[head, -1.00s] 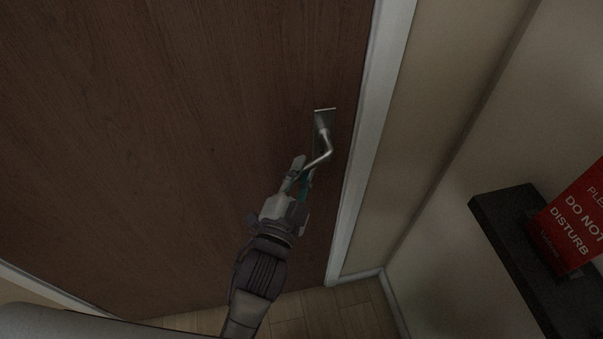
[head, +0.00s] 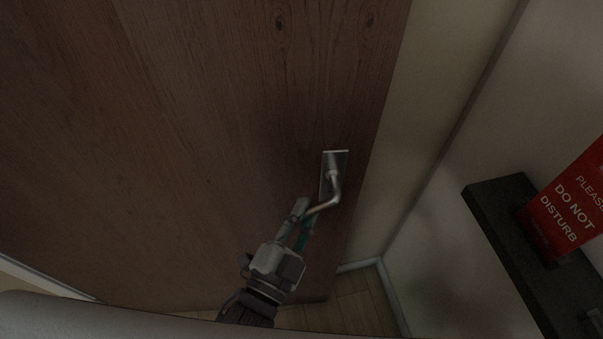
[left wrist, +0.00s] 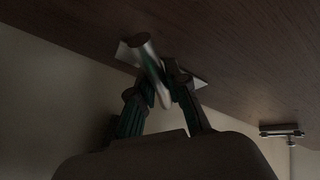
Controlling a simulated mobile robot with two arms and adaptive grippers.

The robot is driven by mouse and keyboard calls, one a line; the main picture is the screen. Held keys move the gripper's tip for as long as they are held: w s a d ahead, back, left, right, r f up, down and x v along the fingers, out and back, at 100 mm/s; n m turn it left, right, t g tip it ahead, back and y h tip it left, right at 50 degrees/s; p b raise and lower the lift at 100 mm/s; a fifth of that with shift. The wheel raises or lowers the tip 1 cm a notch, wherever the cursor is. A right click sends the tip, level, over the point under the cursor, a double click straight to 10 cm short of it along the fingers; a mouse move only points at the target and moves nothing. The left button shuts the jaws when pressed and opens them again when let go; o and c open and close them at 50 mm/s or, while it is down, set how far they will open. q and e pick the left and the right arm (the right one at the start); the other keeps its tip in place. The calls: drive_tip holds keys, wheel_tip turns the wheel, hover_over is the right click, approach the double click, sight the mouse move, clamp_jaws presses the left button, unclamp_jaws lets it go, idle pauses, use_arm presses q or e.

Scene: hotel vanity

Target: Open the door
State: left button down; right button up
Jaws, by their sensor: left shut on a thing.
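The dark brown wooden door (head: 190,130) fills the left and middle of the head view. Its right edge stands out from the frame, so it is partly open toward me. A metal lever handle (head: 335,190) on a plate sits near that edge. My left gripper (head: 308,215) is shut on the free end of the lever. The left wrist view shows the lever (left wrist: 152,68) between the two fingers (left wrist: 160,98). The lever slants down. My right gripper is not in view.
A dark shelf (head: 490,215) with a red "do not disturb" sign (head: 565,210) is on the wall at the right. A beige wall (head: 440,110) lies beyond the door's edge. Wooden floor (head: 355,305) shows at the bottom.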

use_arm(q)
drive_tip(key=s+h, duration=0.1)
drive_tip(key=s, duration=0.5)
drive_tip(key=shift+s+d+m+g+h, duration=0.15)
drive_tip(key=shift+s+m+g+h, duration=0.15)
drive_tip(key=shift+m+g, duration=0.1)
drive_tip(key=c, duration=1.1)
unclamp_jaws()
drive_tip(key=shift+v, duration=6)
